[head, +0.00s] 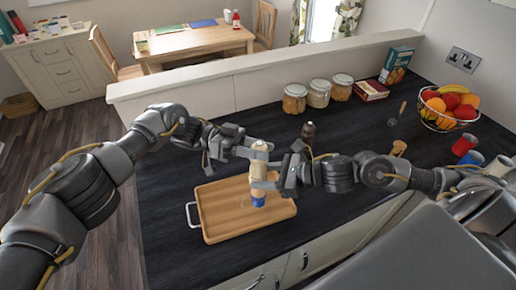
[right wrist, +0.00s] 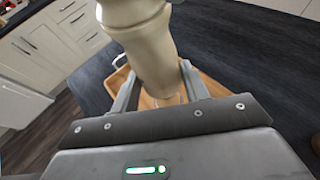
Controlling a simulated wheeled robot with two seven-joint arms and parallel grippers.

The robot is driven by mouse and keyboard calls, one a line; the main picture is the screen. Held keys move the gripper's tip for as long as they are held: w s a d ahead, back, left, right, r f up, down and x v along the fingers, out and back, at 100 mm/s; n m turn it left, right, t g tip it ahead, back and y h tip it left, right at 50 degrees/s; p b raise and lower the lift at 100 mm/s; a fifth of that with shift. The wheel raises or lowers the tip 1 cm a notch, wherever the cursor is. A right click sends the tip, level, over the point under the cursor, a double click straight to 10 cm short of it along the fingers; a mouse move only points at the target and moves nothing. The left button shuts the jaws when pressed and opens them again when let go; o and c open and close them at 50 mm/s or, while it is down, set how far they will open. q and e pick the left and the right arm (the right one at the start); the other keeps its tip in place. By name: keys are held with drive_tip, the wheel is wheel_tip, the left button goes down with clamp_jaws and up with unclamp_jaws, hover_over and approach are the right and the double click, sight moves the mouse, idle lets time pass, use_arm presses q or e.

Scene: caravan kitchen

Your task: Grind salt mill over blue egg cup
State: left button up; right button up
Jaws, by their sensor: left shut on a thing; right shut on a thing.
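The salt mill (head: 258,168) is pale cream wood and stands about upright over the tray. It also shows large in the right wrist view (right wrist: 150,45). My left gripper (head: 256,153) is shut on its top part. My right gripper (head: 268,184) is shut on its body lower down; its fingers (right wrist: 160,88) lie on either side of the mill in the wrist view. The blue egg cup (head: 258,202) is directly below the mill on the wooden tray (head: 222,222). The gap between mill and cup is hard to judge.
A dark mill (head: 308,131) stands behind my right gripper. Several jars (head: 318,93), boxes (head: 396,64) and a fruit basket (head: 447,116) line the back. A red cup (head: 464,146) and a blue cup (head: 471,161) are at the right. The counter left of the jars is clear.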

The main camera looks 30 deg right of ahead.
use_arm(q)
drive_tip(key=shift+d+m+g+y, duration=0.1)
drive_tip(key=shift+m+g+y, duration=0.2)
drive_tip(key=shift+g+y, duration=0.15)
drive_tip(key=shift+w+a+m+g+y, duration=0.25)
drive_tip(key=shift+a+m+y, duration=0.15)
drive_tip(key=shift+y, duration=0.15)
drive_tip(key=o, duration=1)
drive_tip(key=shift+s+d, duration=0.1)
drive_tip(key=shift+s, duration=0.05)
drive_tip(key=v, duration=0.7)
drive_tip(key=shift+w, duration=0.2)
wheel_tip(320, 180, up, 7)
